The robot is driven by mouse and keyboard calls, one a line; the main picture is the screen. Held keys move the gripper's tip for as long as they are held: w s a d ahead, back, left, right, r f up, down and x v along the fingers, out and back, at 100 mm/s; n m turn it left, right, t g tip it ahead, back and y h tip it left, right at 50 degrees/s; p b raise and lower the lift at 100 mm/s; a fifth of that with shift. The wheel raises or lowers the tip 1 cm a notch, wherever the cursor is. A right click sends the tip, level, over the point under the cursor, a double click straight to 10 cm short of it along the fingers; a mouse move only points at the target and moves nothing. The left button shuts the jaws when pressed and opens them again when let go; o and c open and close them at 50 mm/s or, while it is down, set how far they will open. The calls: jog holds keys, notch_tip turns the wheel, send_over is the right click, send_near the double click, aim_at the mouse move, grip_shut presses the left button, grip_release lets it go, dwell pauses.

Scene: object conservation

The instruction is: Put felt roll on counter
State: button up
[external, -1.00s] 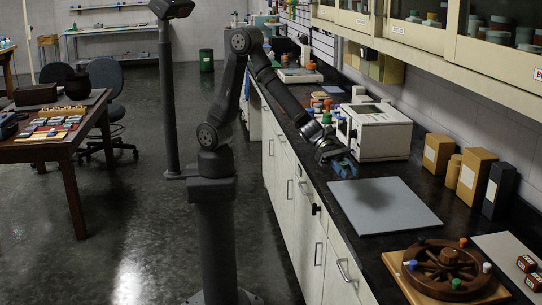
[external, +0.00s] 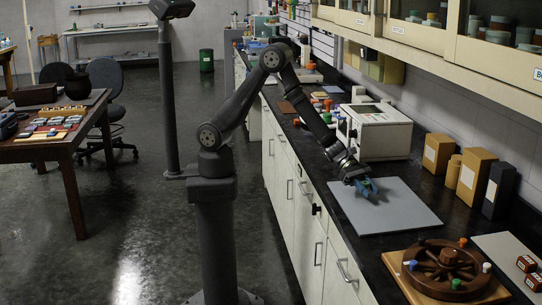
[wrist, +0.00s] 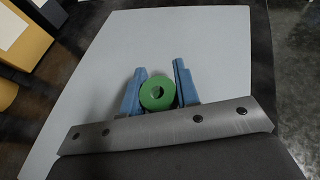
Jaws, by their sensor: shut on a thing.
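My gripper (external: 368,188) hangs over the grey board (external: 410,207) on the black counter (external: 342,232). In the wrist view, its two blue fingers (wrist: 160,70) are shut on a green ring-shaped roll (wrist: 158,104), which I take to be the felt roll. The roll's round end and central hole face the camera. The grey board (wrist: 200,35) lies beyond the fingers. I cannot tell whether the roll touches the board. In the external view the fingers mostly hide the roll.
A white instrument (external: 384,135) stands behind my gripper. Tan boxes (external: 438,152) and a dark box (external: 498,190) line the wall. A brown spoked wheel (external: 446,268) sits at the front. Most of the grey board is bare.

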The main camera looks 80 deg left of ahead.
jog(key=shift+f, duration=1.1)
jog(key=shift+f, duration=0.1)
jog(key=shift+f, duration=0.15)
jog(key=o, duration=1)
jog(key=shift+a+r, duration=0.1)
jog(key=shift+r, duration=0.2)
jog(key=v, duration=1)
jog(key=shift+a+r, duration=0.15)
jog(key=shift+o, duration=0.6)
jog(key=shift+s+a+r, duration=0.25)
jog(key=shift+s+a, duration=0.1)
jog(key=shift+a, duration=0.2)
